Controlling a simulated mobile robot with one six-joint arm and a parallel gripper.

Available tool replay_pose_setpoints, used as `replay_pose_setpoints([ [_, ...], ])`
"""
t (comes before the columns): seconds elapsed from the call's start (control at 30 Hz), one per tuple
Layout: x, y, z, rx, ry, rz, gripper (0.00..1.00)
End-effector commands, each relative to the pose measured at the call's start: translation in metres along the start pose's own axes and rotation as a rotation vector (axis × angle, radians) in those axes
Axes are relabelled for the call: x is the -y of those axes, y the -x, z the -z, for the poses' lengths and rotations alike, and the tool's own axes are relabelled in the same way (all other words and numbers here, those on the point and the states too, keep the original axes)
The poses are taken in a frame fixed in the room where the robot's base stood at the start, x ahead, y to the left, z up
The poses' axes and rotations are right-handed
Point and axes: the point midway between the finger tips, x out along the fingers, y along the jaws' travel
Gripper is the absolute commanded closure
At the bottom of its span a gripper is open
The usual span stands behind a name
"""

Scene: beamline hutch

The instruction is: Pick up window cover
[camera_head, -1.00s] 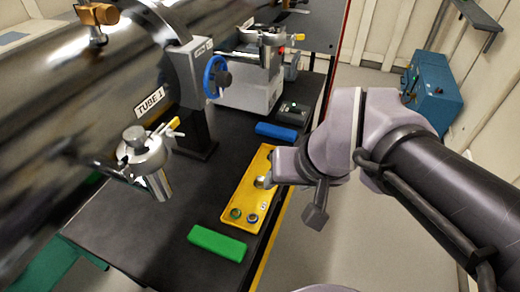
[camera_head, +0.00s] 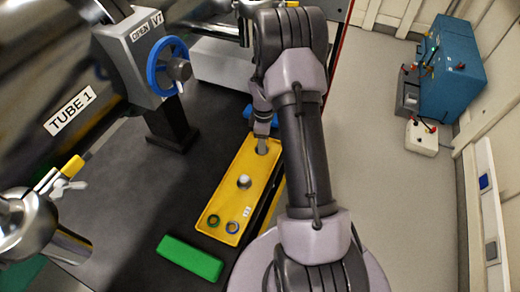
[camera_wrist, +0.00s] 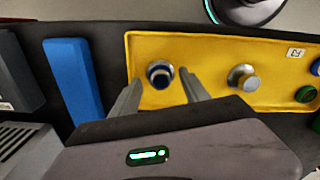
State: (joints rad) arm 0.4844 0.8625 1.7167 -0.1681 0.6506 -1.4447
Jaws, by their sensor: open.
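A yellow tray (camera_head: 228,190) lies on the dark bench and holds several small round parts. I cannot tell for sure which is the window cover. In the wrist view, a dark-rimmed round part with a pale top (camera_wrist: 160,72) stands in the tray between my open fingers. A silver, knob-like part (camera_wrist: 242,77) stands to its right; it also shows in the head view (camera_head: 244,182). My gripper (camera_head: 262,146) is over the far end of the tray, open, with nothing visibly held. In the head view, my gripper and arm hide the dark-rimmed part.
Two rings, one green (camera_head: 232,226) and one blue (camera_head: 214,220), lie at the tray's near end. A green block (camera_head: 190,258) and a blue block (camera_wrist: 74,78) lie beyond opposite ends. A valve with a blue wheel (camera_head: 166,66) rises to the left.

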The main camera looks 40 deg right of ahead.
Motion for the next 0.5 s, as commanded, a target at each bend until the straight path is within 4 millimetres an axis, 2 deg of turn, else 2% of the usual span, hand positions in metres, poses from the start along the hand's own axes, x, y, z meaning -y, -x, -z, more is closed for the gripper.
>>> replay_pose_setpoints([
  [0.03, 0.001, -0.0143, 0.0003, 0.001, 0.0, 0.002, 0.46],
  [0.07, 0.001, -0.017, 0.0003, 0.001, 0.0, 0.001, 0.46],
  [0.27, 0.0006, -0.0145, 0.0006, 0.0, -0.001, -0.001, 0.48],
  [0.5, 0.0008, -0.0142, 0.0007, 0.0, -0.001, -0.001, 0.95],
])
